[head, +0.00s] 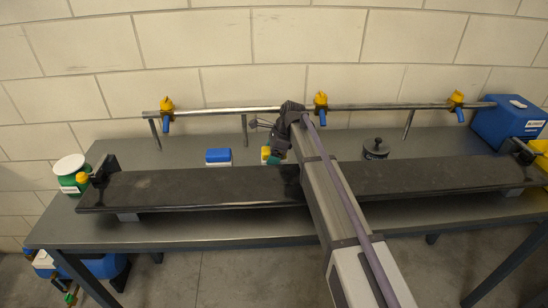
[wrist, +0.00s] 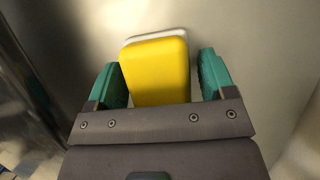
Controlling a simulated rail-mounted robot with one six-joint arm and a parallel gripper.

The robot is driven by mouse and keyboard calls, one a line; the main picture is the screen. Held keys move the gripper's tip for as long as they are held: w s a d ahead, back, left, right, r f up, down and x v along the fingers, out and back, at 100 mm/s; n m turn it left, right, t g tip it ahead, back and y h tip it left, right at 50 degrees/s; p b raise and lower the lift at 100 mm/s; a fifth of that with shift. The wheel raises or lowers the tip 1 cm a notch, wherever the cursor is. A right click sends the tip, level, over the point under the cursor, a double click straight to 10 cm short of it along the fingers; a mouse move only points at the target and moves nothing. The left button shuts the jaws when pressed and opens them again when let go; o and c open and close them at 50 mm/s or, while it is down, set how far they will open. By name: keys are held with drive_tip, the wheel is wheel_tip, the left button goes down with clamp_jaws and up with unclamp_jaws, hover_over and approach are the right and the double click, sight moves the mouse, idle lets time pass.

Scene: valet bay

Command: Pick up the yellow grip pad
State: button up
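The yellow grip pad (wrist: 155,72) has a white layer along its far edge. In the wrist view it lies between the two teal fingers of my gripper (wrist: 163,78). The fingers are open, with a small gap visible on the right side and the left finger very close to the pad. In the head view the yellow pad (head: 265,152) shows only partly beside my gripper (head: 273,156), behind the dark rail on the grey bench. My arm hides the rest of it.
A blue and white pad (head: 218,156) lies on the bench to the left. A dark lidded pot (head: 375,149) stands right of my arm. A pipe (head: 360,107) with yellow and blue valves runs along the wall. A blue box (head: 508,120) is at the far right.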

drive_tip(key=c, duration=0.8)
